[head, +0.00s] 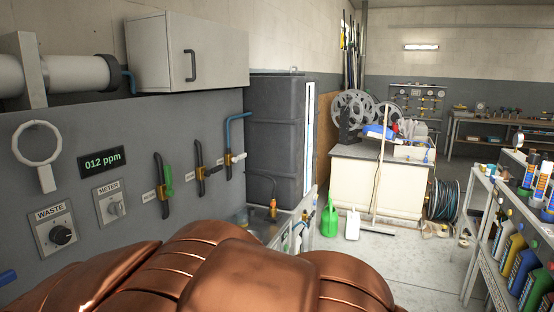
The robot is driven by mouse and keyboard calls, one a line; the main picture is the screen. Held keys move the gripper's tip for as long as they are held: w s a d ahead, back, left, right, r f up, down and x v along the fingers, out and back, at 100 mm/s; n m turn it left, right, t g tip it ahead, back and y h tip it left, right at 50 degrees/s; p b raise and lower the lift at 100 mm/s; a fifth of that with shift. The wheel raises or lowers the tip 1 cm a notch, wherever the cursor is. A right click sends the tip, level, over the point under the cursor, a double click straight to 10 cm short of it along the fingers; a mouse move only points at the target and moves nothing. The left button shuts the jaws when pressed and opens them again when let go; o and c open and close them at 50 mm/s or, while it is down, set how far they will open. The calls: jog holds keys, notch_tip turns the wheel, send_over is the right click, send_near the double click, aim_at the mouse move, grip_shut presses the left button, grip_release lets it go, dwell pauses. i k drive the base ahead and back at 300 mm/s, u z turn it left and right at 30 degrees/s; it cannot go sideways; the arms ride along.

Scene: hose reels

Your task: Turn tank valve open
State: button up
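A tall dark grey tank (274,150) stands in the corner past the wall panel, with a pale level strip on its right side. A small orange-handled valve (273,207) sits low in front of the tank, near the sink edge. On the grey wall panel are a valve with a green handle (168,175), a brass valve with a black handle (205,172) and a brass valve (231,159) under a blue hose. Which one is the tank valve I cannot tell. My gripper is not in view.
A bottle shelf (490,235) stands at right. Floor between is clear. Copper body parts of mine fill the foreground.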

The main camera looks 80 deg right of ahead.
aim_at(241, 156)
jog(key=z, duration=3.4)
jog(key=i, duration=1.8)
jog(key=u, duration=1.7)
